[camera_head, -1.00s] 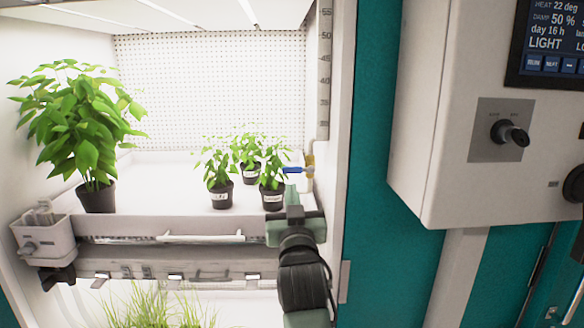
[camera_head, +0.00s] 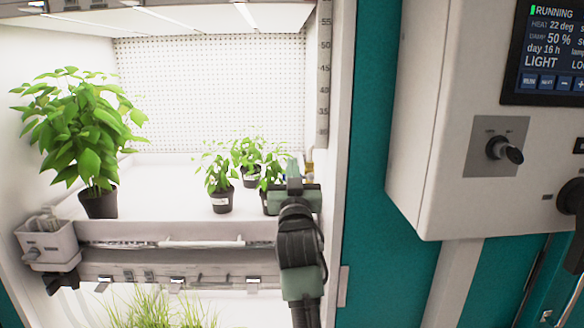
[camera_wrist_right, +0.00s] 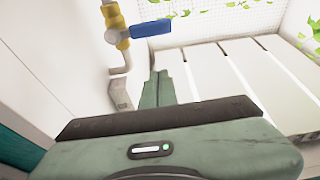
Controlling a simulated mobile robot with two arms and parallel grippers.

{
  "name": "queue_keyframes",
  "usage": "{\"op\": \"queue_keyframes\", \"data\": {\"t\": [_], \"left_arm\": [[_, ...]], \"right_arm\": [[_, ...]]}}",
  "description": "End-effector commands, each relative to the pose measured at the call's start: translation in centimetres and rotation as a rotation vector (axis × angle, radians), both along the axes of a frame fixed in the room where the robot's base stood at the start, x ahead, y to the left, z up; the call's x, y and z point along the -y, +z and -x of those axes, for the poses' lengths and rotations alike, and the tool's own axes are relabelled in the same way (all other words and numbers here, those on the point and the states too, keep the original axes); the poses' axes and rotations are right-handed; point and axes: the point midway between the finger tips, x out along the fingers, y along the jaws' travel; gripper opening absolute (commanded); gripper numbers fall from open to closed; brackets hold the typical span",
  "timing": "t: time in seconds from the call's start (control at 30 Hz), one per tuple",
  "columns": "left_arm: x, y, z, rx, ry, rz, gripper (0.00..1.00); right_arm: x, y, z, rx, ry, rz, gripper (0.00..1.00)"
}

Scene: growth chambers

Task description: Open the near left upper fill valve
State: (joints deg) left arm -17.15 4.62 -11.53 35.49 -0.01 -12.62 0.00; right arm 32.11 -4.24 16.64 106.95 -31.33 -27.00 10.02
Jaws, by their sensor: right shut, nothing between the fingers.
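The upper fill valve shows in the right wrist view as a brass body (camera_wrist_right: 116,22) on an upright pipe, with a blue lever handle (camera_wrist_right: 152,29) lying crosswise to the pipe. My right gripper (camera_head: 293,168) is shut and empty in front of the valve. In the wrist view its fingertips (camera_wrist_right: 158,78) lie below the handle, with a visible gap. My left gripper is not in view.
Several potted plants stand on the white tray (camera_head: 160,200): a large one (camera_head: 98,204) at left and small ones (camera_head: 221,202) beside my gripper. A white control box (camera_head: 430,150) juts out at right over the teal panel (camera_head: 375,240). A small bin (camera_head: 48,245) hangs at the left front.

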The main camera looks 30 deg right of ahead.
Motion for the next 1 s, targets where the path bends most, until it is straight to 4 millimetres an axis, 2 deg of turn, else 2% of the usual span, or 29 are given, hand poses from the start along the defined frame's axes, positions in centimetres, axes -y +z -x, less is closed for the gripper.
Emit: {"op": "queue_keyframes", "data": {"t": [0.03,0.17,0.2,0.23,0.43,1.0], "left_arm": [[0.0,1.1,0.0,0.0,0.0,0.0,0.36],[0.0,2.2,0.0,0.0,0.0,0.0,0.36],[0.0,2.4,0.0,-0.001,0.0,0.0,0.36],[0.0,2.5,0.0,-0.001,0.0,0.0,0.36],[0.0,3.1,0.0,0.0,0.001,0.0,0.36],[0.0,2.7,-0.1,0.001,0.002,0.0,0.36]], "right_arm": [[0.7,1.1,-1.0,-0.001,-0.002,0.001,0.0],[1.8,1.3,-2.9,-0.004,-0.001,0.0,0.0],[1.6,0.0,-2.7,-0.008,0.001,-0.004,0.0],[1.6,-0.5,-2.7,-0.006,0.001,-0.003,0.0],[1.6,-2.5,-2.6,-0.002,0.0,-0.001,0.0],[1.6,-3.2,-3.0,-0.006,-0.001,0.012,0.0]]}}
